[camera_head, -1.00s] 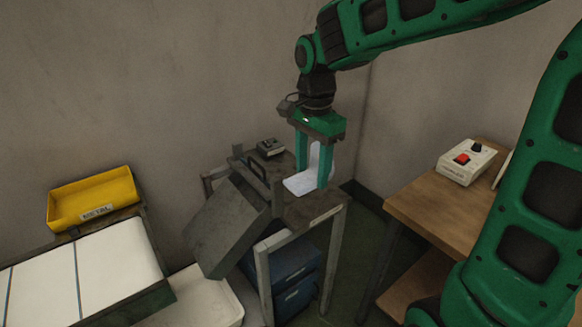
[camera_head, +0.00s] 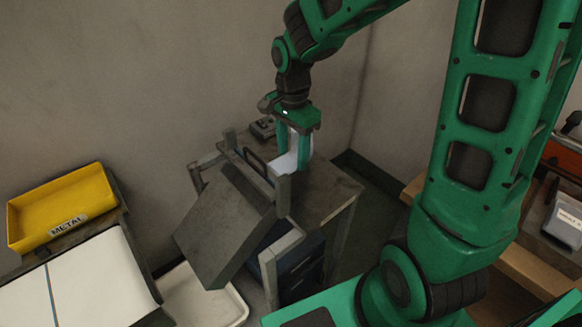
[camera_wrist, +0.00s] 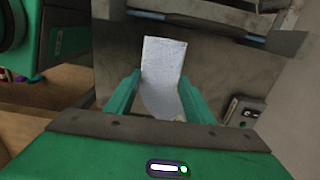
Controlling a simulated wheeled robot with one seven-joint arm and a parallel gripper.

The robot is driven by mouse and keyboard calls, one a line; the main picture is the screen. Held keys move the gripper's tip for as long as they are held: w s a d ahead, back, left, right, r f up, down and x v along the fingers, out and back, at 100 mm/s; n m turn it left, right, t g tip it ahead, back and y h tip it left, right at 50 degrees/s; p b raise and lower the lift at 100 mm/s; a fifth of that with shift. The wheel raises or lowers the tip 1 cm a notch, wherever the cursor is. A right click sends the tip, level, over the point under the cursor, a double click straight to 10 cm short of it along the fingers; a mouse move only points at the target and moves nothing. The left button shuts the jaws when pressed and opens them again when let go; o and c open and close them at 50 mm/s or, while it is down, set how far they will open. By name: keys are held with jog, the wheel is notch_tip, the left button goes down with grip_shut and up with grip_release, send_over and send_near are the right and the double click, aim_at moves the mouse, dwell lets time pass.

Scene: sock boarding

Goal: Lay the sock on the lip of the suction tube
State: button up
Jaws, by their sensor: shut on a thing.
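My gripper (camera_head: 291,160) points down over the grey table and is shut on the white sock (camera_head: 284,164). In the wrist view the sock (camera_wrist: 164,62) sits between the green fingers of my gripper (camera_wrist: 160,77), and its flat pale end reaches out beyond them. Part of the sock is hidden by the fingers. The sock is close to the grey metal frame at the table's left side. I cannot make out the suction tube or its lip in either view.
A tilted grey panel (camera_head: 225,226) hangs at the left of the grey table (camera_head: 328,193). A small dark box (camera_head: 262,128) stands at the table's back. A yellow bin (camera_head: 62,205) marked METAL is at far left. The table's right part is clear.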

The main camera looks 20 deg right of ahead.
aim_at(293, 182)
jog(key=shift+d+f, duration=0.15)
jog(key=shift+f, duration=3.5)
jog(key=o, duration=1)
notch_tip(293, 182, up, 12)
jog(key=shift+r, duration=0.1)
jog(key=s+d+n, duration=0.2)
jog(key=s+d, duration=0.3)
jog(key=s, duration=0.2)
jog(key=s+d+r+n, duration=0.1)
jog(key=s+d+n, duration=0.2)
jog(key=s+d, duration=0.3)
jog(key=s+d+n, duration=0.2)
jog(key=s+d, duration=0.4)
jog(key=s, duration=0.4)
jog(key=shift+s+d+r+n, duration=0.2)
jog(key=shift+r+n, duration=0.05)
jog(key=shift+n, duration=0.15)
